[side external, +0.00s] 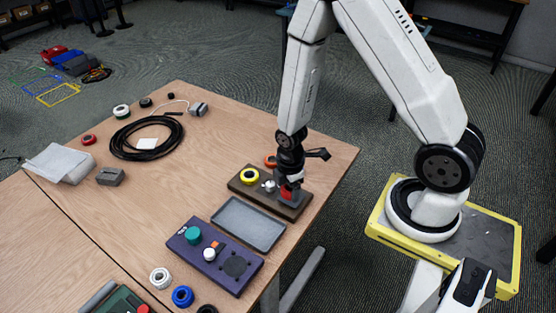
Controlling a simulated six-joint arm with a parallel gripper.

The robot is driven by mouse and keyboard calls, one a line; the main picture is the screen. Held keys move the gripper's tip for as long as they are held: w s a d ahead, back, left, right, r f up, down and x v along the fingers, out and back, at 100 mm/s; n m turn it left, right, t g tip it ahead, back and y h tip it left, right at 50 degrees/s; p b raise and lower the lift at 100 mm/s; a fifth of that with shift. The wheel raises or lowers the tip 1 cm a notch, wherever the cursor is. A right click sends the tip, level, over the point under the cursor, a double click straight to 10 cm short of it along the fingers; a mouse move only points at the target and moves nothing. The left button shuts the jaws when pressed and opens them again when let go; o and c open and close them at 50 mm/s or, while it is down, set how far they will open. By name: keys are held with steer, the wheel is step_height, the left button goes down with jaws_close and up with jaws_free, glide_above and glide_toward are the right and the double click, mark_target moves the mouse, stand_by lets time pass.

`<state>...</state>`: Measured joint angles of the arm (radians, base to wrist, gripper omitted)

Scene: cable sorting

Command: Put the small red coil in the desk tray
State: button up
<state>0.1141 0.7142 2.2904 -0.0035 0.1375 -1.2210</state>
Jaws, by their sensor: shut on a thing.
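My gripper (288,191) points down at the right part of a brown board (243,186), shut on a small red piece (286,194). The fingers partly hide this piece, and I cannot tell whether it is a coil or whether it still touches the board. Another small red coil (88,139) lies on the table at the far left, well away from my gripper. A shallow grey tray (248,224), which looks like the desk tray, lies just in front of the board and is empty.
A purple panel (212,255) with knobs is in front of the tray. White (160,277) and blue (182,296) coils lie near the front. A large black cable (147,138) lies at left.

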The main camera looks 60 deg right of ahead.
steer(key=s+a+r+n, duration=0.2)
steer(key=s+a, duration=0.3)
steer(key=a, duration=0.2)
steer(key=shift+s+a+r, duration=0.15)
steer(key=shift+s+r, duration=0.15)
steer(key=shift+w, duration=0.1)
glide_above(247, 225)
steer(key=s, duration=0.2)
step_height(247, 225, down, 8)
steer(key=shift+w+f, duration=0.1)
steer(key=shift+w, duration=0.05)
steer(key=shift+w+f, duration=0.55)
steer(key=shift+f, duration=0.05)
steer(key=shift+w+f, duration=0.15)
steer(key=shift+f, duration=0.1)
steer(key=shift+w+f, duration=0.1)
steer(key=shift+f, duration=1.45)
steer(key=shift+f, duration=0.15)
